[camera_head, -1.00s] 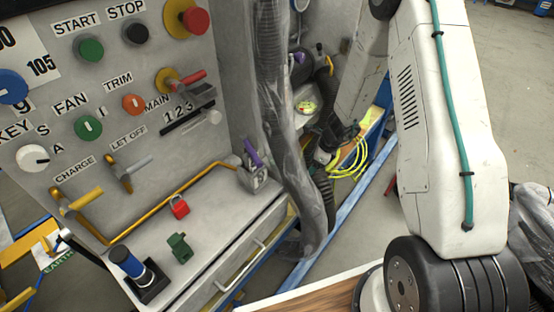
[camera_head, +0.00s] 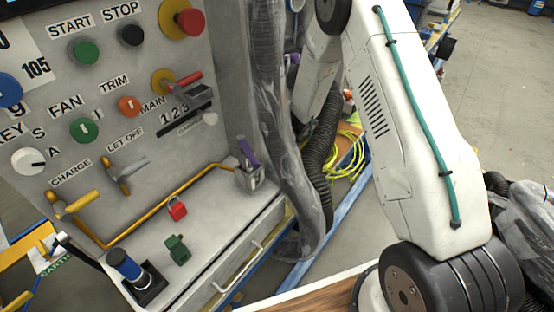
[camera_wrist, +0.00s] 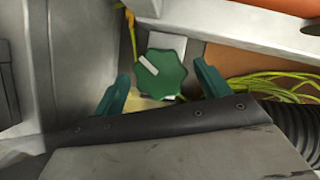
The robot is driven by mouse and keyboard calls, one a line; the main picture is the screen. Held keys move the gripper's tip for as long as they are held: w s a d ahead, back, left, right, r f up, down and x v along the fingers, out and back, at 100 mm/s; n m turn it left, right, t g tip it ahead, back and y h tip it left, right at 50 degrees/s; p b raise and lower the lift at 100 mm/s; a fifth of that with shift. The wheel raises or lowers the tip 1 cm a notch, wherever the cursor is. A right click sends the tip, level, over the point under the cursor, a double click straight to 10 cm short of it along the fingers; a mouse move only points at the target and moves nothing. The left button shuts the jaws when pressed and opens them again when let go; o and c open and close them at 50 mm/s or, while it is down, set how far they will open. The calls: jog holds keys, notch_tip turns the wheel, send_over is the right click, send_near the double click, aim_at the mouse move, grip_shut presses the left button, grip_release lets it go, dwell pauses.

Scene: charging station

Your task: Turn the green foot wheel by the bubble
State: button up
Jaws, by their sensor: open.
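The green foot wheel (camera_wrist: 160,76) shows in the wrist view, scalloped at its edge, with a white bar mark pointing to its upper left. My gripper (camera_wrist: 162,70) is open; its two green fingers stand to the left and right of the wheel, with gaps to it in the picture. I cannot tell whether the fingers reach down to its height. In the head view the wheel and my gripper are hidden, behind my arm and the hose. I cannot make out the bubble in either view now.
Yellow cable (camera_wrist: 270,84) and a black ribbed hose (camera_wrist: 295,112) lie right of the wheel. A grey wrapped hose (camera_head: 282,150) hangs beside the control panel (camera_head: 130,90). A blue floor rail (camera_head: 345,195) runs below. Open floor (camera_head: 490,90) lies to the right.

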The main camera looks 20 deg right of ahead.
jog(key=c, duration=0.9)
jog(key=shift+c, duration=0.2)
jog(key=shift+n, duration=0.4)
jog(key=n+g, duration=0.1)
jog(key=n, duration=0.1)
jog(key=shift+w+d+n, duration=0.1)
jog(key=shift+w+n, duration=0.05)
jog(key=shift+n, duration=0.25)
jog(key=shift+w+n+g+y, duration=0.15)
jog(key=shift+n+g, duration=0.35)
jog(key=shift+n, duration=0.5)
jog(key=shift+s+n+g+y, duration=0.15)
jog(key=shift+n+g, duration=0.35)
jog(key=shift+n, duration=0.5)
jog(key=shift+w, duration=0.1)
jog(key=o, duration=0.9)
